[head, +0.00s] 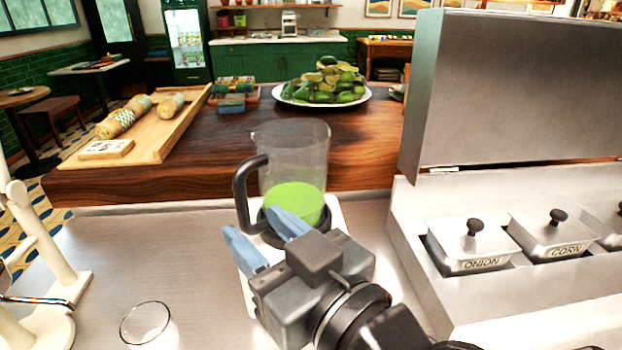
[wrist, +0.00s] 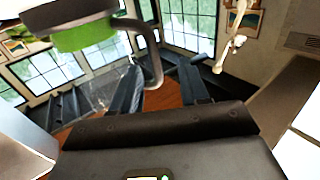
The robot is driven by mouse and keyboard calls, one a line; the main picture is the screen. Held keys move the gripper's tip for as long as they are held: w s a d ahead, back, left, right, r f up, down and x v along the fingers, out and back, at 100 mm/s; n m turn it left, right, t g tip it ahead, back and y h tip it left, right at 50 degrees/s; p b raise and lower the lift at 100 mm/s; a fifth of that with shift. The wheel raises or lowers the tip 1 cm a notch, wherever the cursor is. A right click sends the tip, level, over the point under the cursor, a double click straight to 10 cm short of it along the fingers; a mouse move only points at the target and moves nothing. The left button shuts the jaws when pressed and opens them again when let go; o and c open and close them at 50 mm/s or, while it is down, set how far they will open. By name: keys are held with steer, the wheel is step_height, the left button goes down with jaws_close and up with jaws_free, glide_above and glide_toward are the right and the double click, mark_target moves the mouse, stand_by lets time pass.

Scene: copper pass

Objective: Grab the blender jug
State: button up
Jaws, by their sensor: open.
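The blender jug (head: 308,158) is clear with green liquid in its lower part and a dark handle on its left side. In the wrist view the jug's green part (wrist: 85,36) is at the upper left, and the dark handle (wrist: 154,62) shows between the fingertips of my gripper (wrist: 162,76). I cannot tell whether either finger touches it. My gripper hides part of the jug's base in the head view.
A steel topping station with lidded bins (head: 473,244) stands to the right. An empty glass (head: 146,324) is at the front left, beside a cream stand (head: 60,290). The counter's left middle is clear.

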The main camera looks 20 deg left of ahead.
mark_target(245, 208)
steer(key=x, duration=0.3)
steer(key=shift+w+r+p, duration=0.15)
steer(key=shift+w+p, duration=0.1)
steer(key=shift+p, duration=0.15)
steer(key=shift+w+p+x, duration=0.2)
steer(key=shift+p+x, duration=0.4)
steer(key=shift+x, duration=1.7)
steer(key=shift+d, duration=0.1)
steer(key=shift+c, duration=0.4)
jaws_close()
